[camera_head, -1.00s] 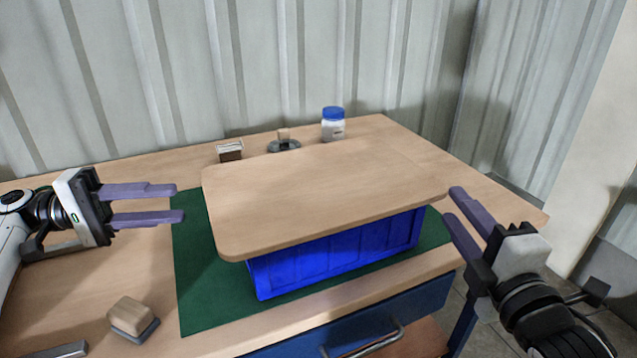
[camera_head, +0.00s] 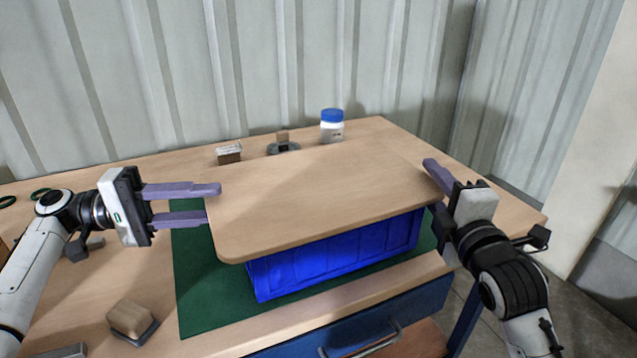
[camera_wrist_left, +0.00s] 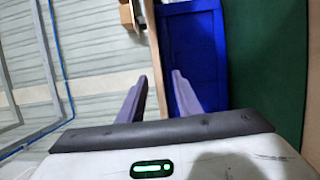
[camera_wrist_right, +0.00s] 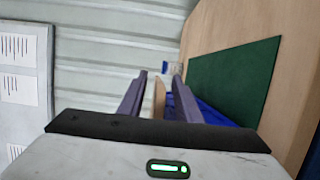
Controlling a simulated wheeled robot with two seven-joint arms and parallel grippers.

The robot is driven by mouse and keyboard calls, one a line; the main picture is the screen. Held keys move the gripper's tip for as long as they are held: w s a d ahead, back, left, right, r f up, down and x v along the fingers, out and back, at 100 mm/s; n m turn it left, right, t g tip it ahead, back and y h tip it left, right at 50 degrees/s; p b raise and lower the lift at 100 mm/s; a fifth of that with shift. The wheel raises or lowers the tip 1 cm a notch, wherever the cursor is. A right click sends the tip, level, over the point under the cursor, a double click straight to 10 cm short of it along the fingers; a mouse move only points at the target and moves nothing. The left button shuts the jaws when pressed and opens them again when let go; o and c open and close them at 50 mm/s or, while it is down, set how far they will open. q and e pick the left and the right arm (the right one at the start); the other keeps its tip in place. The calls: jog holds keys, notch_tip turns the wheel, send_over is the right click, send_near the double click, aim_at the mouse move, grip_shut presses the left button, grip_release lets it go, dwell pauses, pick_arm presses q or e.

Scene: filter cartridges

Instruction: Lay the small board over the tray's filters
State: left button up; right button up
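The board (camera_head: 320,190), light wood with rounded corners, lies across the top of the blue tray (camera_head: 335,258). No filters show; the board covers the tray's inside. My left gripper (camera_head: 213,203) is open at the board's left edge, one finger above and one below. In the left wrist view the board's thin edge (camera_wrist_left: 168,65) shows between the parted fingers. My right gripper (camera_head: 430,185) is at the board's right edge, its lower finger mostly hidden in the head view. In the right wrist view its fingers are apart, with the board's edge (camera_wrist_right: 159,95) between them.
The tray stands on a green mat (camera_head: 205,300) on the wooden table. Behind the board are a blue-capped bottle (camera_head: 332,127), a small box (camera_head: 229,154) and a block on a dark base (camera_head: 283,143). A wooden block (camera_head: 130,318) sits at front left.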

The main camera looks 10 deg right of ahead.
pick_arm(q)
jog(key=shift+d, duration=0.15)
pick_arm(e)
jog(key=shift+w, duration=0.2)
pick_arm(q)
grip_shut()
pick_arm(e)
grip_shut()
dwell(0.9)
jog(key=shift+r, duration=0.1)
